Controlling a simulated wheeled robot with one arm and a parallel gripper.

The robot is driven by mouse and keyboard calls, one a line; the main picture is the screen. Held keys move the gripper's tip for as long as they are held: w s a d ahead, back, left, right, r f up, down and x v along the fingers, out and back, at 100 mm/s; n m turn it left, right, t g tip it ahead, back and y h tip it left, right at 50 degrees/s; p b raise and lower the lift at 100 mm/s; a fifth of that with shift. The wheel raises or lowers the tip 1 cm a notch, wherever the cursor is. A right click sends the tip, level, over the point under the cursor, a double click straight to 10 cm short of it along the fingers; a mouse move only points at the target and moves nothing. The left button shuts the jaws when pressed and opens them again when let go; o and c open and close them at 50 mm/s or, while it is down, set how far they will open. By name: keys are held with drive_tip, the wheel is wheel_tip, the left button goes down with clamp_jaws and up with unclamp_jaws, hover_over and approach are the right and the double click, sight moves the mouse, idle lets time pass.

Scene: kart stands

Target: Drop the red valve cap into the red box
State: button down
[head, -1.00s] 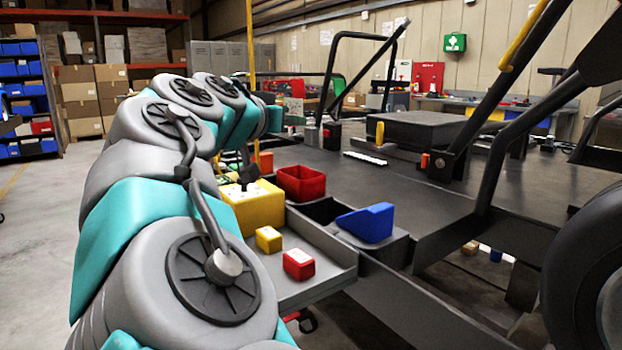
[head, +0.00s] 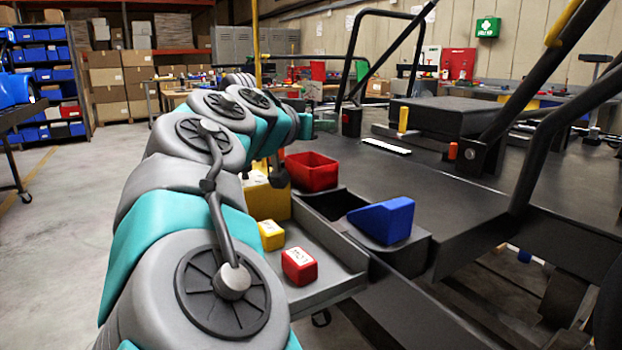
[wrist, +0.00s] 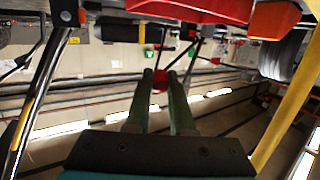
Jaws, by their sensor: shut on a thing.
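The red valve cap (wrist: 160,81) shows as a small red piece between the fingertips in the wrist view. My gripper (wrist: 160,76) is shut on it. In the head view the open red box (head: 312,174) stands on the kart stand's tray, right of my arm's far end. My arm hides the fingertips and the cap there. A large red surface also fills the top of the wrist view; I cannot tell if it is that box.
A yellow bin (head: 268,200) stands left of the red box, partly behind my arm. A small yellow box (head: 271,235) and a small red labelled box (head: 299,267) lie on the grey tray (head: 335,268). A blue wedge-shaped bin (head: 383,220) stands to the right.

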drive_tip(key=shift+f, duration=0.4)
drive_tip(key=c, duration=0.7)
unclamp_jaws()
drive_tip(key=shift+s, duration=0.1)
drive_tip(key=b+v, duration=0.3)
drive_tip(key=v, duration=0.4)
drive_tip(key=shift+s, duration=0.3)
drive_tip(key=shift+s+a, duration=0.1)
drive_tip(key=shift+a, duration=0.05)
